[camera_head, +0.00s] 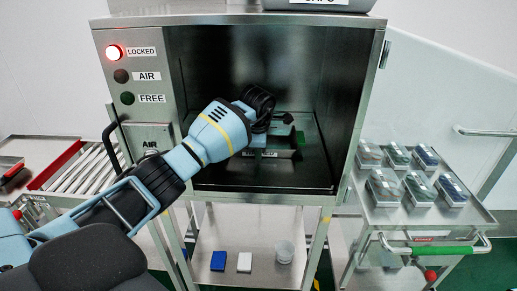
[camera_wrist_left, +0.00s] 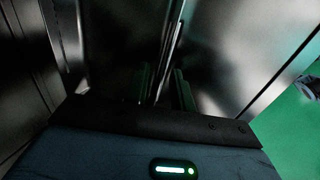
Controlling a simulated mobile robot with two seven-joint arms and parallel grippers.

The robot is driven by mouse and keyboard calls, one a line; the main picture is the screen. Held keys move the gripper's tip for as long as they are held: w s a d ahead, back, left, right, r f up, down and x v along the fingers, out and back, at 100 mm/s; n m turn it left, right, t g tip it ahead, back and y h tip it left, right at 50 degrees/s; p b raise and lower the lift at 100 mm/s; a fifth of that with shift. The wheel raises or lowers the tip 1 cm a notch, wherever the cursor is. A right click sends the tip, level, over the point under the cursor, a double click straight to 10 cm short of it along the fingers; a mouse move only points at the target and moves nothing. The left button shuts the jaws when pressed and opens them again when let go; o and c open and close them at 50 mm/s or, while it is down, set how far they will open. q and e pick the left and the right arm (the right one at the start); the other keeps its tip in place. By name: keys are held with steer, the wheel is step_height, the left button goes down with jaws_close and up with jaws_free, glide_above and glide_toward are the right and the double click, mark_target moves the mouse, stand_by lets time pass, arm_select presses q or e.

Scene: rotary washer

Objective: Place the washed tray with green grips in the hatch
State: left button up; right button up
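The hatch (camera_head: 330,165) is an open, dark steel chamber in the middle of the head view. My left arm reaches into it from the left. My left gripper (camera_head: 288,118) is inside; dark parts make its outline hard to read. My right gripper is not in view.
The LOCKED lamp (camera_head: 114,52) glows red. A cart (camera_head: 409,222) with several lidded trays and a green handle (camera_head: 440,250) stands right. A red-edged roller rack (camera_head: 62,164) is left. A lower shelf (camera_head: 262,240) holds a blue block, a white block and a clear cup.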

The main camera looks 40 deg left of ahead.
arm_select(q)
steer(key=v, duration=1.2)
steer(key=shift+p, duration=0.4)
steer(key=shift+r, duration=0.1)
